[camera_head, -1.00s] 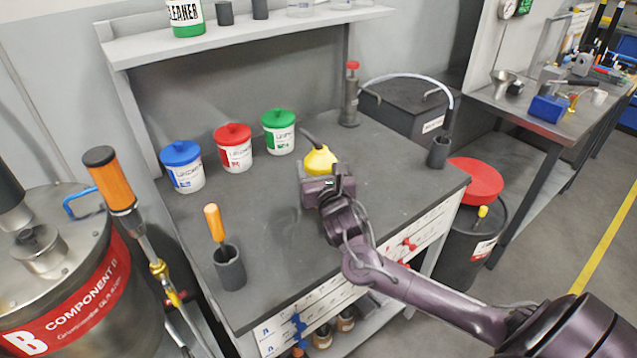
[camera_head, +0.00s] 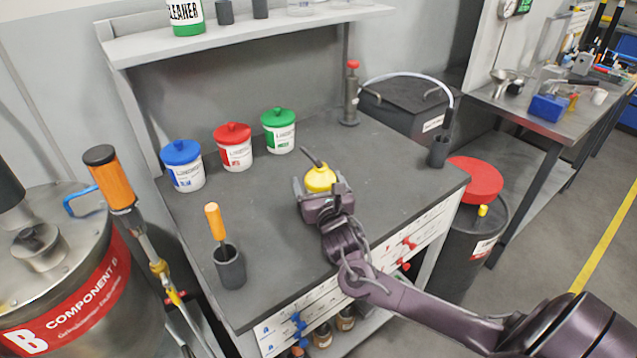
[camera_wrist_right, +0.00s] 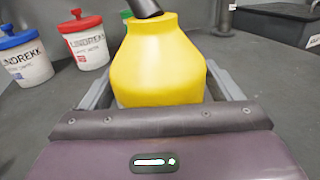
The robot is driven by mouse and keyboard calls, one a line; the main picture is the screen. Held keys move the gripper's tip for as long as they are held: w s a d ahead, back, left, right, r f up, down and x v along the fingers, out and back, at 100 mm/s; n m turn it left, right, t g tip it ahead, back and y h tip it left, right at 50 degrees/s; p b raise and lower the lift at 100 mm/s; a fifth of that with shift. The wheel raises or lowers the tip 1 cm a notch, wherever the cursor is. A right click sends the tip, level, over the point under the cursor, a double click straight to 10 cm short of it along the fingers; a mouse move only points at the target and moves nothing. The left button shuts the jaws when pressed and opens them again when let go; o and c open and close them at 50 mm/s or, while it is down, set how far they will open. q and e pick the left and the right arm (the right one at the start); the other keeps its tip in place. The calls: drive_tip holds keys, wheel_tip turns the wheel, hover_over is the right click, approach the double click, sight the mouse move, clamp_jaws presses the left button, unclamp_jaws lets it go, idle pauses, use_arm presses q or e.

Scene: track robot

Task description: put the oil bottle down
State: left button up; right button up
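The oil bottle (camera_head: 320,179) is yellow with a dark spout tilted up to the left. It is over the middle of the grey workbench (camera_head: 270,235). My right gripper (camera_head: 320,190) is around it, with one finger on each side. In the right wrist view the bottle (camera_wrist_right: 160,65) fills the space between the grey fingers (camera_wrist_right: 160,90), which look closed against its sides. The gripper body hides the bottle's base, so I cannot tell whether it touches the bench. My left gripper is not in view.
Blue-lidded (camera_head: 183,168), red-lidded (camera_head: 233,150) and green-lidded (camera_head: 279,133) tubs stand behind to the left. A dark cup (camera_head: 229,268) with an orange-handled tool is at front left. A dark holder (camera_head: 439,152) and a red-topped cylinder (camera_head: 350,97) stand right and back. Bench around the bottle is clear.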

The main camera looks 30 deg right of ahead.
drive_tip(key=shift+r, duration=0.1)
drive_tip(key=v, duration=1.2)
drive_tip(key=shift+d+b, duration=0.1)
drive_tip(key=shift+b, duration=0.25)
